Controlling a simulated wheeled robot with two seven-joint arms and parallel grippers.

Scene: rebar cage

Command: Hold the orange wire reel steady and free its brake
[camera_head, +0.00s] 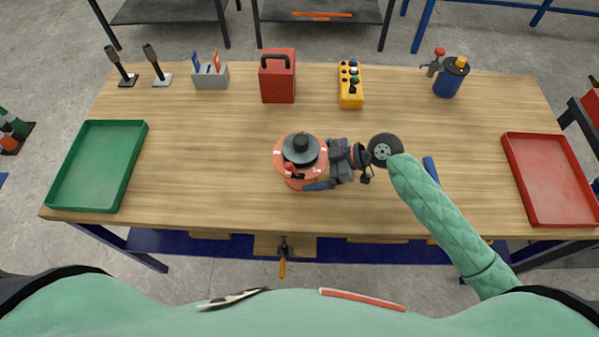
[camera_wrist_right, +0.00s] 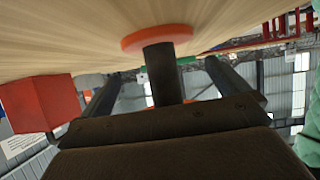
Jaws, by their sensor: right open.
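The orange wire reel (camera_head: 283,160) stands near the middle of the table, with a dark grey disc and a black hub (camera_head: 301,142) on top. A small red part (camera_head: 291,171) shows at its front; I cannot tell for sure whether it is the brake. My right gripper (camera_head: 318,168) is open at the reel's right side, one finger low in front of it. In the right wrist view, the dark post of the reel (camera_wrist_right: 165,72) and an orange disc (camera_wrist_right: 157,38) appear between the spread fingers; I cannot tell whether they touch. My left gripper is not in view.
A red box (camera_head: 278,76), a yellow button box (camera_head: 351,86), a grey holder (camera_head: 210,75) and a blue canister (camera_head: 450,78) stand along the back. A green tray (camera_head: 131,165) lies left, a red tray (camera_head: 515,170) right. The table left of the reel is clear.

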